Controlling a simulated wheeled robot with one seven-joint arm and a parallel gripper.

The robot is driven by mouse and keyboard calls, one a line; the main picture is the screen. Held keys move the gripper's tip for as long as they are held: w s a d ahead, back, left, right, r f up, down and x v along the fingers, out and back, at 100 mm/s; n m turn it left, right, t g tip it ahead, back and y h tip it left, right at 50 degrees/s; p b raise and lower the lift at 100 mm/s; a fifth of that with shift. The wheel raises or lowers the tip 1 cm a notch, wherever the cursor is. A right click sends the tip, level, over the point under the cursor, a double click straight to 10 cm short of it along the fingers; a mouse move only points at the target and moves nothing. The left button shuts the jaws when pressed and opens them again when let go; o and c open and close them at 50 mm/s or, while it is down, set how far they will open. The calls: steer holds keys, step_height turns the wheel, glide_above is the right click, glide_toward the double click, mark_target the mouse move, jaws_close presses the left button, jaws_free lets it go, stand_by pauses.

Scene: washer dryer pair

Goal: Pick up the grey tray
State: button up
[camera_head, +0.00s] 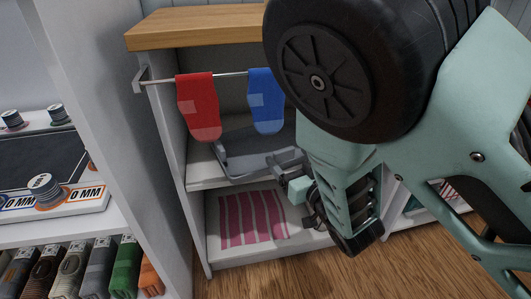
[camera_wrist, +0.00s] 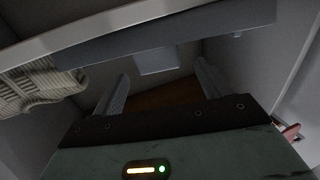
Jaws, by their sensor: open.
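The grey tray (camera_head: 246,160) lies on the middle shelf of a white shelf unit in the head view, below the hanging towels. Its right end is partly hidden by my gripper (camera_head: 288,180), which is at that end. In the wrist view my gripper (camera_wrist: 161,84) shows two grey fingers spread apart with nothing between them. A grey bar (camera_wrist: 220,25) crosses above the fingertips there and looks like part of the tray. I cannot tell whether the fingers touch it.
A red towel (camera_head: 198,108) and a blue towel (camera_head: 266,100) hang from a rail above the tray. A pink striped cloth (camera_head: 245,220) lies on the shelf below. The unit's white side wall (camera_head: 172,175) stands left.

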mark_target(284, 149)
steer(key=shift+b+x, duration=0.6)
steer(key=shift+x, duration=1.3)
steer(key=c, duration=1.2)
steer(key=shift+o, duration=0.2)
steer(key=shift+r+p, duration=0.35)
steer(key=shift+r, duration=0.05)
step_height(284, 149, up, 3)
steer(key=shift+r+p, duration=0.1)
steer(key=shift+p, duration=1.05)
steer(key=p+v, duration=1.3)
steer(key=v, duration=0.5)
steer(key=shift+f, duration=0.25)
